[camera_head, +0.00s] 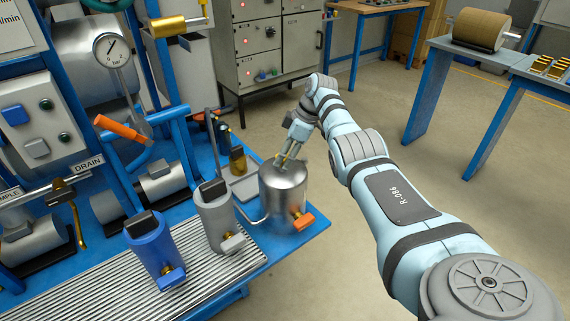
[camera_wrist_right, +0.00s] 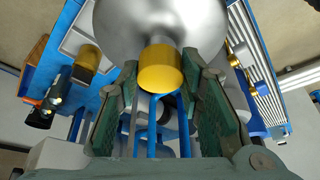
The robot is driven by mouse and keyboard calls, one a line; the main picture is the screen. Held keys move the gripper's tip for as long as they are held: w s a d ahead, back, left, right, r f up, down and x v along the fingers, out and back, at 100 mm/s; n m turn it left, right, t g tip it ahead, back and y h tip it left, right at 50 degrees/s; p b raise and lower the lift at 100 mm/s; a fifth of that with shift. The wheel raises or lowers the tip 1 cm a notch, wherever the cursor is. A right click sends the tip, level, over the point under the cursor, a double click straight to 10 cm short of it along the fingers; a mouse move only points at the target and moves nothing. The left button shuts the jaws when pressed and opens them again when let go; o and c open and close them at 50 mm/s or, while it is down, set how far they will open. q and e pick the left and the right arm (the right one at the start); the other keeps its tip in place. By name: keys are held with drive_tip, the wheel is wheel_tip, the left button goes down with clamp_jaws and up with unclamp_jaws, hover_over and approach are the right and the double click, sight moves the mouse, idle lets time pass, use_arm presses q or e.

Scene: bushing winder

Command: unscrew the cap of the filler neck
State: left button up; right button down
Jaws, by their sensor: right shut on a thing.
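The filler neck's cap (camera_wrist_right: 160,68) is a gold-yellow cylinder in the right wrist view. It sits at the end of a short metal neck (camera_wrist_right: 160,41) on a round steel vessel (camera_wrist_right: 205,22). My right gripper (camera_wrist_right: 161,76) has its two green-padded fingers on either side of the cap and is shut on it. In the head view the same right gripper (camera_head: 282,160) points down at the top of the steel vessel (camera_head: 283,200). The fingers mostly hide the cap there. My left gripper is not in view.
A grey canister (camera_head: 215,217) and a blue canister (camera_head: 154,247) stand on the grating left of the vessel. A thin upright post (camera_head: 213,145) and an amber bottle (camera_head: 238,161) are close behind. An orange valve handle (camera_head: 303,221) sticks out in front. The floor to the right is clear.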

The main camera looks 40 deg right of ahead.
drive_tip(key=c, duration=1)
unclamp_jaws()
drive_tip(key=shift+c, duration=0.2)
drive_tip(key=v, duration=1.2)
drive_tip(key=shift+w+f, duration=0.1)
